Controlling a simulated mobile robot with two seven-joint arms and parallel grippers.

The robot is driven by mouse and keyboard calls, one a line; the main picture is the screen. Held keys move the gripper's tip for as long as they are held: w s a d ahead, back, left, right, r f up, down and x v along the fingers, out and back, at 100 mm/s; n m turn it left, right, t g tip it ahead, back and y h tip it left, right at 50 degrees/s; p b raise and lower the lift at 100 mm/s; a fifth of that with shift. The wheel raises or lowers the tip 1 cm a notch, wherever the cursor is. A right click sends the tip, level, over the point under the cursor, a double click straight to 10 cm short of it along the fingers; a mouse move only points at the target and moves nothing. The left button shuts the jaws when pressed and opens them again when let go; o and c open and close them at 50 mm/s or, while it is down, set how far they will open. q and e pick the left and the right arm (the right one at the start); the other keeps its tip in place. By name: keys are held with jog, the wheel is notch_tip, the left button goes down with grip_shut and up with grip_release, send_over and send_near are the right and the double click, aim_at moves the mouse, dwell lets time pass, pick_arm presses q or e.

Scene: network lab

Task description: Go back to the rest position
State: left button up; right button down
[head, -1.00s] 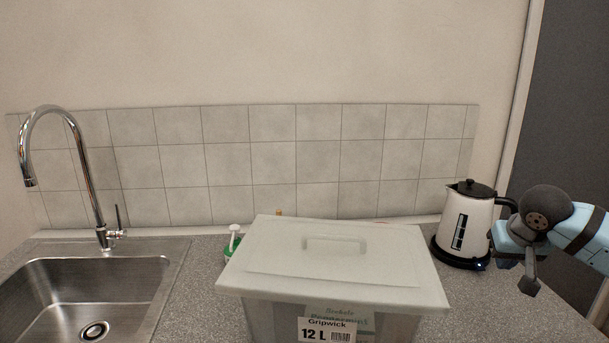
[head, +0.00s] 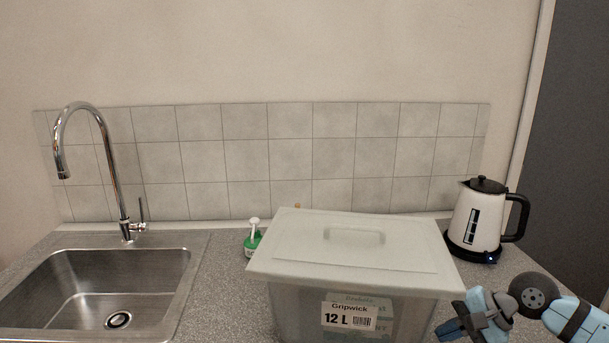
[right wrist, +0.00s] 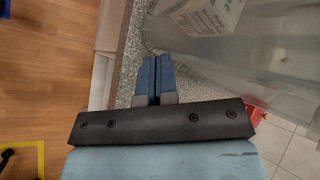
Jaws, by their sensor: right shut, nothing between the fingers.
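My right gripper (head: 452,329) is at the lower right of the head view, in front of the right end of the lidded box. Its blue fingers are shut with nothing between them, as the right wrist view (right wrist: 157,80) also shows. My left gripper is in neither view. The clear storage box (head: 300,308), labelled Gripwick 12 L, stands on the counter with its whitish lid (head: 290,257) on. In the right wrist view the box wall (right wrist: 245,60) is just right of the fingers. I cannot tell whether they touch it.
A white kettle (head: 470,222) stands at the back right, behind my right arm. A green pump bottle (head: 251,241) is behind the box's left end. A steel sink (head: 95,290) with a tall tap (head: 105,160) is at left. The speckled counter (head: 222,300) is bare between sink and box.

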jog(key=s+d+f+n+t+h, duration=0.3)
jog(key=s+d+f+n, duration=0.4)
jog(key=s+f+n, duration=0.45)
jog(key=s+d+f+n+t+h, duration=0.35)
jog(key=s+d+f+n, duration=0.55)
jog(key=f, duration=0.4)
jog(key=s+a+f+m+t+y, duration=0.1)
jog(key=a+m, duration=0.7)
jog(key=a, duration=1.6)
pick_arm(q)
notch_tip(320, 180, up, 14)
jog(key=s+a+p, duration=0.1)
jog(key=p, duration=1.6)
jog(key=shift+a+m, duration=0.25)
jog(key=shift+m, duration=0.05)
pick_arm(e)
notch_tip(320, 180, up, 14)
jog(key=d, duration=0.1)
jog(key=shift+s+r+t, duration=0.15)
jog(key=shift+s+t, duration=0.2)
jog(key=shift+s, duration=0.1)
